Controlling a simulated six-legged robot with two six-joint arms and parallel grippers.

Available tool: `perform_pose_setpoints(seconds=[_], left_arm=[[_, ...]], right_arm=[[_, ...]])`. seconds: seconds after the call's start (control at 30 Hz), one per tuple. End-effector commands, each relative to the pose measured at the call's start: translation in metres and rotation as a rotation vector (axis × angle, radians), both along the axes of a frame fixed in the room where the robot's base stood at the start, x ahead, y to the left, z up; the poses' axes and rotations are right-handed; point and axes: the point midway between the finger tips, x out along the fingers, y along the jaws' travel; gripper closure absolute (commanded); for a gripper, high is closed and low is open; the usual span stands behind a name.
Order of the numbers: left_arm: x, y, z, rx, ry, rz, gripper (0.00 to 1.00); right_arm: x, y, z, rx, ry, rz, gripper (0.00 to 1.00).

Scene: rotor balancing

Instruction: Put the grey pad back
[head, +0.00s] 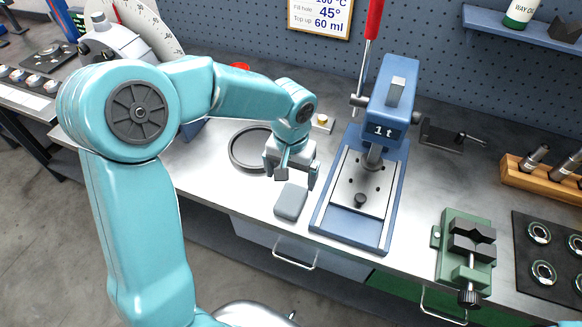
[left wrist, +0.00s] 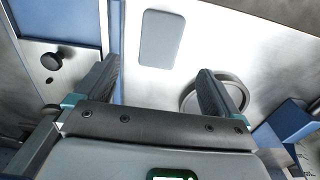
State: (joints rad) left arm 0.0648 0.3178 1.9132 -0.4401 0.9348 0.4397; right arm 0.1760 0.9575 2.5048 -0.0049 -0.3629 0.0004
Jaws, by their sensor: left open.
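The grey pad (head: 291,201) is a flat rounded rectangle lying on the metal bench near its front edge, just left of the blue press. It also shows in the left wrist view (left wrist: 162,38), beyond my fingertips. My left gripper (head: 296,176) is above the bench, just behind the pad in the head view. In the left wrist view its two fingers (left wrist: 164,85) are wide apart with nothing between them. The pad is apart from the fingers. My right gripper is not in view.
The blue press (head: 366,215) marked 1 t stands close right of the pad. A dark round ring (head: 240,151) lies left of my left gripper. A green vise (head: 466,250) stands farther right. Bare bench lies left of the pad.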

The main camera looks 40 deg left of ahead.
Motion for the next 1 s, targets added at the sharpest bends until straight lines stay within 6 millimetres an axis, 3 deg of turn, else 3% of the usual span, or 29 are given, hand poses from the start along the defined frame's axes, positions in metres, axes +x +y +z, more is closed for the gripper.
perform_pose_setpoints(seconds=[0.1, 0.27, 1.0], left_arm=[[0.000, 0.000, 0.018, -0.001, -0.002, -0.001, 0.03], [0.000, 0.000, 0.028, 0.000, 0.000, 0.000, 0.03], [-0.002, 0.000, 0.028, 0.000, 0.001, -0.001, 0.03]], right_arm=[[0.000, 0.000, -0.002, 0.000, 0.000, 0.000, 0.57], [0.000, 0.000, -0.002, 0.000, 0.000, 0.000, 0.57], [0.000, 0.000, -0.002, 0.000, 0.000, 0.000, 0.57]])
